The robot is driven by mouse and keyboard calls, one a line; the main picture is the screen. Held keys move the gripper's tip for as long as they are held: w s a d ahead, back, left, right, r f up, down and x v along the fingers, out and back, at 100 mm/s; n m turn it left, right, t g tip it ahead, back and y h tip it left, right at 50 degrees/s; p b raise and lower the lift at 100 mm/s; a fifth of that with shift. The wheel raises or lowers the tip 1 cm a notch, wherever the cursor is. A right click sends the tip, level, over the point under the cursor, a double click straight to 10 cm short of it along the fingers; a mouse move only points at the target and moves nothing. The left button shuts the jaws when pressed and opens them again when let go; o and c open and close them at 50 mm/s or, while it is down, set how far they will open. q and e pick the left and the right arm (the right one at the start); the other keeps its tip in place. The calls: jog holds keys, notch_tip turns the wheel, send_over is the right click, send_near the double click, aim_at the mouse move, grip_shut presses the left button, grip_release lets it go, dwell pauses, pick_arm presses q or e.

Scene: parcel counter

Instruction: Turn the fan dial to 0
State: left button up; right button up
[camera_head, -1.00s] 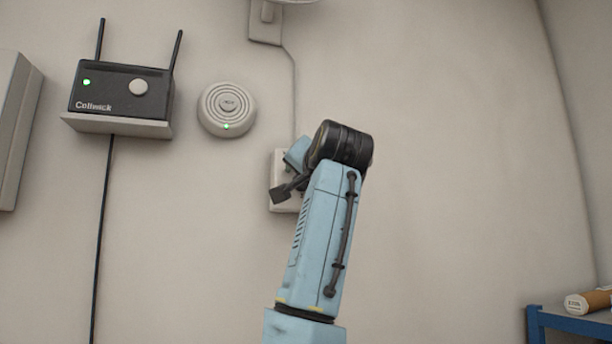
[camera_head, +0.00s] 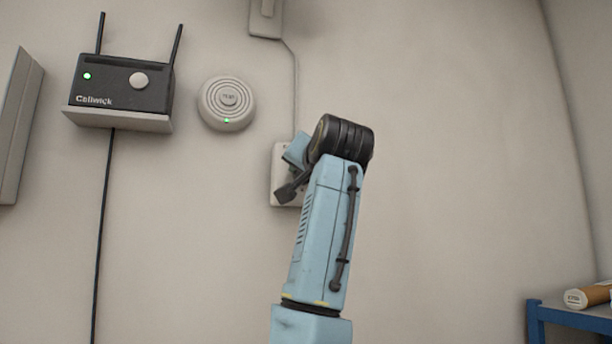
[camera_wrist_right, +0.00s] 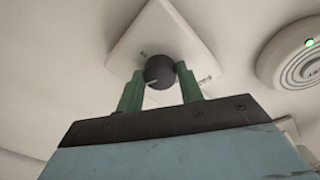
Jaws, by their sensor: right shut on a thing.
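The fan dial is a round black knob (camera_wrist_right: 159,72) with a pale pointer line, on a white square wall plate (camera_wrist_right: 178,35) that appears tilted in the right wrist view. Small dark marks show on the plate beside the knob, too small to read. My right gripper (camera_wrist_right: 160,80) has its two green fingers shut on the knob, one on each side. In the head view the plate (camera_head: 277,187) is partly covered by my right arm, and the knob is hidden. My left gripper is in neither view.
A round white alarm (camera_head: 227,103) is on the wall left of the plate. A black router (camera_head: 120,85) stands on a small shelf farther left. A conduit (camera_head: 296,90) runs down to the plate. Right of my arm the wall is bare, above a blue-framed table (camera_head: 570,318).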

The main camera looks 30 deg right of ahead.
jog(key=shift+s+d+n+t+y+b, duration=0.15)
jog(key=shift+n+y, duration=0.2)
jog(key=shift+n, duration=3.5)
jog(key=shift+w+d+n+t+y+b, duration=0.1)
jog(key=shift+n+t+y, duration=0.15)
jog(key=shift+n, duration=3.65)
jog(key=shift+s+d+n+t+y+b, duration=0.15)
jog(key=shift+n+y, duration=0.25)
jog(key=shift+n, duration=3.45)
jog(key=shift+w+a, duration=0.1)
jog(key=o, duration=1)
